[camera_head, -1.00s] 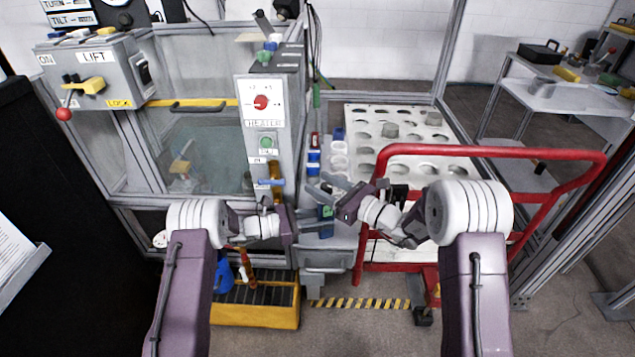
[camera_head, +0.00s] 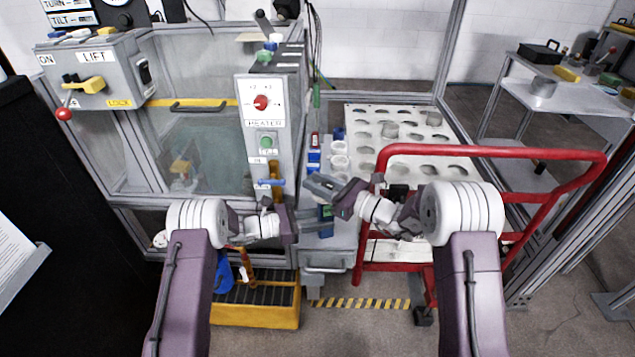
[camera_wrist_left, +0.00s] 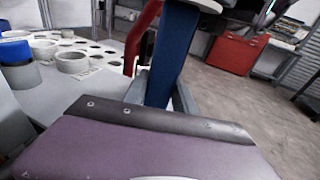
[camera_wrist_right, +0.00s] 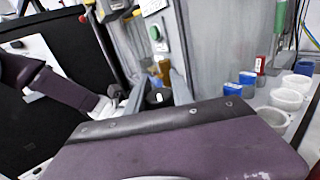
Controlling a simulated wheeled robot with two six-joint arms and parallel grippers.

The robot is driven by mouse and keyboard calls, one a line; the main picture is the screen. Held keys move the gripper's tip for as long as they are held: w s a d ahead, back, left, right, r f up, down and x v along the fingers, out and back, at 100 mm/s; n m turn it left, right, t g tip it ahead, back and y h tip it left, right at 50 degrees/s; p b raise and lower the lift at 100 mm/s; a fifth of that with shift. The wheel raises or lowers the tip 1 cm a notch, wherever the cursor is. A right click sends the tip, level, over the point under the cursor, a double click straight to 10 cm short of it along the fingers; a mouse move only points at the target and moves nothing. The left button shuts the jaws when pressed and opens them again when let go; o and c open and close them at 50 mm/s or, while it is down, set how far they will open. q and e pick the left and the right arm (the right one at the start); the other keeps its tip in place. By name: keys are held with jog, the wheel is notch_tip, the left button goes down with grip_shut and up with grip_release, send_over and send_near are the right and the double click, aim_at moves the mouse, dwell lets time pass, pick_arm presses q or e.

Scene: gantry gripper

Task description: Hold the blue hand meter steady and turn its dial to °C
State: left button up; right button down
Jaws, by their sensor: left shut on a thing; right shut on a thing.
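The blue hand meter (camera_head: 326,227) stands upright over the front of the grey bench in the head view. My left gripper (camera_head: 318,222) is shut on its body; the left wrist view shows the blue body (camera_wrist_left: 172,60) rising between the fingers. My right gripper (camera_head: 322,190) is just above the meter, shut on its black dial. In the right wrist view the dial (camera_wrist_right: 158,98) shows a white mark between the fingers (camera_wrist_right: 160,95). The dial's lettering is not readable, so I cannot tell where it points.
A heater panel (camera_head: 262,102) stands behind and left of the meter. Blue and red blocks and white cups (camera_head: 340,162) are on the bench close behind. A red cart rail (camera_head: 490,152) is at the right. A yellow-edged tray (camera_head: 256,316) is below.

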jog(key=n+g, duration=0.1)
jog(key=n+g+y, duration=0.1)
jog(key=g, duration=0.1)
jog(key=n+g+y, duration=0.1)
jog(key=g, duration=0.1)
jog(key=shift+s+a+n, duration=0.15)
jog(key=shift+s+n, duration=0.15)
jog(key=shift+s, duration=0.05)
pick_arm(q)
jog(key=shift+f, duration=0.1)
pick_arm(e)
jog(key=shift+s+a+n+g+y, duration=0.1)
jog(key=shift+s+n+g+y, duration=0.15)
jog(key=shift+n+g, duration=0.65)
jog(key=shift+s+n+g+y, duration=0.2)
jog(key=shift+n+g, duration=0.3)
jog(key=shift+g, duration=1.2)
jog(key=c, duration=1.1)
grip_release()
jog(key=shift+s, duration=0.1)
notch_tip(320, 180, up, 10)
